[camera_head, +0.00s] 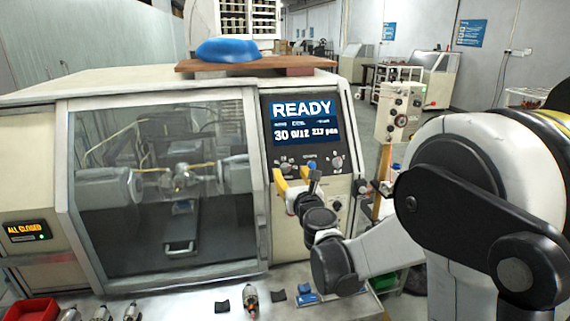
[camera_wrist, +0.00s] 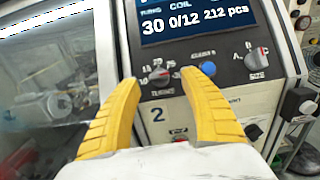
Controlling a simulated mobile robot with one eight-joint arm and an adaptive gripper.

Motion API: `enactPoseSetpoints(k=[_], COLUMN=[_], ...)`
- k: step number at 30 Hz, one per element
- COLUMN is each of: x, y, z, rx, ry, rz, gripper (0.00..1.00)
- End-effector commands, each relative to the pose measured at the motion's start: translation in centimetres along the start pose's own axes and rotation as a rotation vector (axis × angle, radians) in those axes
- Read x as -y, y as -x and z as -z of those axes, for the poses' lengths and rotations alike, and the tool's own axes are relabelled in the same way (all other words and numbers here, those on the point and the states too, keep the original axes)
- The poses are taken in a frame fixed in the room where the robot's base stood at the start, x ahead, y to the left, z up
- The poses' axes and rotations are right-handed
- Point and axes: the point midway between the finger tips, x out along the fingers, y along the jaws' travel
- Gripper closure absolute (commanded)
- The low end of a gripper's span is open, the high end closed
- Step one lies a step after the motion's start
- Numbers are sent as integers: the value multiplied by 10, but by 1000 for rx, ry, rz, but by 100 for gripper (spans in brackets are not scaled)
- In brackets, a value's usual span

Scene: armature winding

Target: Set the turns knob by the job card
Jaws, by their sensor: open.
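The turns knob (camera_wrist: 158,74), grey with a red mark, sits on the winding machine's dark control panel, with numbers around it. It also shows small in the head view (camera_head: 287,166). My gripper (camera_wrist: 160,82) has its yellow fingers open and pointing at the panel, one on either side of the turns knob as seen from the wrist. I cannot tell whether they touch it. In the head view my gripper (camera_head: 293,177) is just in front of the panel. The screen (camera_wrist: 192,18) reads 30, 0/12 and 212 pcs; the head view adds READY. I cannot make out a job card.
A blue button (camera_wrist: 207,68) sits right of the turns knob, and the size knob (camera_wrist: 257,59) farther right. A black knob (camera_wrist: 253,131) is lower down. The machine's glass door (camera_head: 165,185) is left of the panel. Armatures (camera_head: 251,300) lie on the bench (camera_head: 190,306).

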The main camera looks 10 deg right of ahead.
Motion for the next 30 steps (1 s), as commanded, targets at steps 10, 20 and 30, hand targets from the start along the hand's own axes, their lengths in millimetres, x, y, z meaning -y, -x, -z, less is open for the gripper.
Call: enactPoseSetpoints(k=[10, 20, 30], x=[0, -1, -1], y=[-50, -53, -53], z=[-1, -1, -1], rx=[0, 0, 0], ry=[2, 3, 3], rz=[-1, -2, -2], gripper=[48, 48, 100])
